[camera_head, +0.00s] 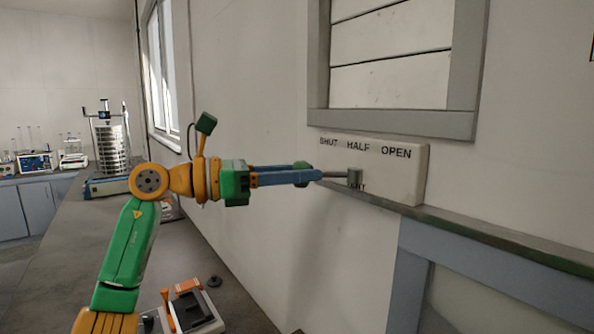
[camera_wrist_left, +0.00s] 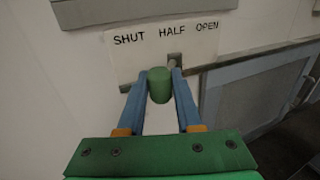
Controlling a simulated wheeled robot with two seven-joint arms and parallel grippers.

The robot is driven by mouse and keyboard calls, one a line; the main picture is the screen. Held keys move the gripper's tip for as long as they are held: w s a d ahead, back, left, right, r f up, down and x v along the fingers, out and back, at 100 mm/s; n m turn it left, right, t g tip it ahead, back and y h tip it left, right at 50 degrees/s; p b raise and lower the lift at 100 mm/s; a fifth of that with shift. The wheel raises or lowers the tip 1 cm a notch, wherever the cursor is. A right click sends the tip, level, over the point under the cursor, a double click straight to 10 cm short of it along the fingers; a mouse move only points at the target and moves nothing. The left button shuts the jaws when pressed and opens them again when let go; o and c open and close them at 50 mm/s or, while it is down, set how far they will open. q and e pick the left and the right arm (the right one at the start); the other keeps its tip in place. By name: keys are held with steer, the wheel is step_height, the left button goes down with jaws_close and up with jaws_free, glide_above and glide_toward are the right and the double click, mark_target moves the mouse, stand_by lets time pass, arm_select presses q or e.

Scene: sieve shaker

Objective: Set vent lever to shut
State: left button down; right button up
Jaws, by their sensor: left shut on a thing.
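The vent lever is a grey rod (camera_head: 340,174) with a green knob (camera_head: 302,167), standing out from a pale label plate (camera_head: 405,180) on the wall. The plate reads SHUT, HALF, OPEN from left to right. The rod's base sits roughly below HALF. My left gripper (camera_head: 318,175) reaches in from the left, its blue fingers around the knob. In the left wrist view the green knob (camera_wrist_left: 159,85) is held between the two fingers of my left gripper (camera_wrist_left: 160,72). Part of the plate is hidden behind the fingers there. My right gripper is not in view.
Above the plate is a grey-framed louvred vent (camera_head: 390,60). A grey ledge (camera_head: 480,230) runs below the plate. A sieve shaker (camera_head: 110,145) stands on the counter at the far left. A small device with an orange handle (camera_head: 168,312) is on the counter below my arm.

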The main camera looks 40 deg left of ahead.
arm_select(q)
steer(key=shift+a+r, duration=0.1)
steer(key=shift+r, duration=0.05)
steer(key=c, duration=0.8)
jaws_free()
steer(key=shift+w, duration=0.1)
steer(key=shift+o, duration=1)
steer(key=shift+w, duration=0.25)
steer(key=shift+w+f, duration=0.25)
steer(key=shift+w, duration=0.05)
steer(key=b+v, duration=0.1)
steer(key=v, duration=0.6)
steer(key=shift+b, duration=0.35)
steer(key=shift+s, duration=0.1)
